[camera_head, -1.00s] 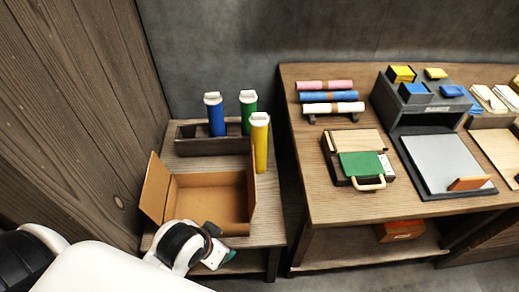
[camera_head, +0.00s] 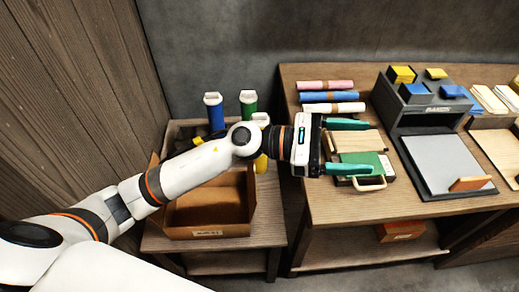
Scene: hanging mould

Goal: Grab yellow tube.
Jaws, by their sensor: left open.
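The yellow tube (camera_head: 262,163) stands upright at the right rear of the small left table, mostly hidden behind my left arm; its white cap shows above the arm. My left gripper (camera_head: 372,147) is open and empty, with its teal fingers pointing right over the larger table, above the green-fronted case. It is to the right of the yellow tube and apart from it. A blue tube (camera_head: 216,116) and a green tube (camera_head: 248,106) stand upright behind the arm. My right gripper is not in view.
An open cardboard box (camera_head: 210,214) sits on the small table (camera_head: 262,238) under my left arm. The larger table (camera_head: 312,205) holds rolled cloths (camera_head: 330,97), the green case (camera_head: 362,162), a dark organiser (camera_head: 425,112) and a grey board (camera_head: 440,165). A wooden wall is at left.

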